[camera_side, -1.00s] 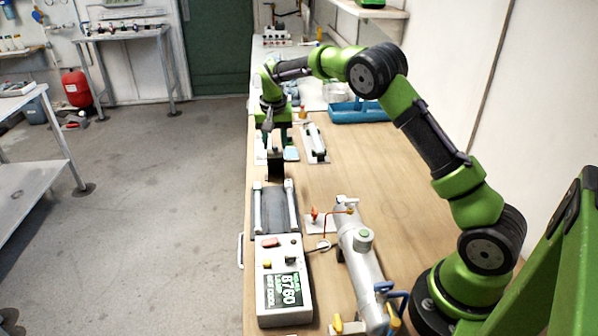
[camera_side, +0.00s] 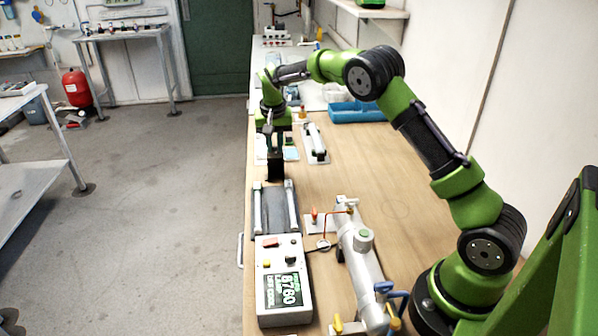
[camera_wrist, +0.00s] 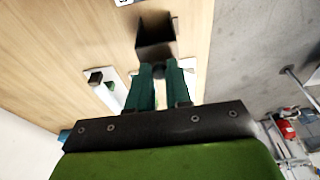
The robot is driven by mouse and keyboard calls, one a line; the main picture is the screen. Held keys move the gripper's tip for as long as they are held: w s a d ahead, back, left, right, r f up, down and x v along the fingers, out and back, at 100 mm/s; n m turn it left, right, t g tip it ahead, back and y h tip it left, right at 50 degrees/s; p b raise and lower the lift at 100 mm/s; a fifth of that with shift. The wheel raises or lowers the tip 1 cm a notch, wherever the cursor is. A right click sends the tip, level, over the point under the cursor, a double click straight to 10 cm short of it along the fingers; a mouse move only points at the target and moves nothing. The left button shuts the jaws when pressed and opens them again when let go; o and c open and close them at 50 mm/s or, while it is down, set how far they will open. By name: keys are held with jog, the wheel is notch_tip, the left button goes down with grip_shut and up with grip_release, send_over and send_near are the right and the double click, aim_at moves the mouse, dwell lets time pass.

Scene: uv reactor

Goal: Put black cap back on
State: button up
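My gripper (camera_side: 274,148) points down just above a black box-shaped holder (camera_side: 275,167) on the bench. In the wrist view the two green fingers of my gripper (camera_wrist: 159,70) are close together, with a small dark round piece, which looks like the black cap (camera_wrist: 158,73), between their tips. The black holder (camera_wrist: 155,42) shows just past the fingertips, with a dark hollow. I cannot tell whether the cap touches it. In the side view the cap is hidden or too small to make out.
A control box (camera_side: 283,288) with a display and a dark rack with pale tubes (camera_side: 275,207) stand nearer the camera. A metal cylinder (camera_side: 358,255) is to their right. A white tray with a tube (camera_side: 316,143) lies right of my gripper. A blue bin (camera_side: 357,112) stands behind.

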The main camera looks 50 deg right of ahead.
grip_shut()
jog(key=shift+r, duration=0.1)
jog(key=shift+r, duration=2.2)
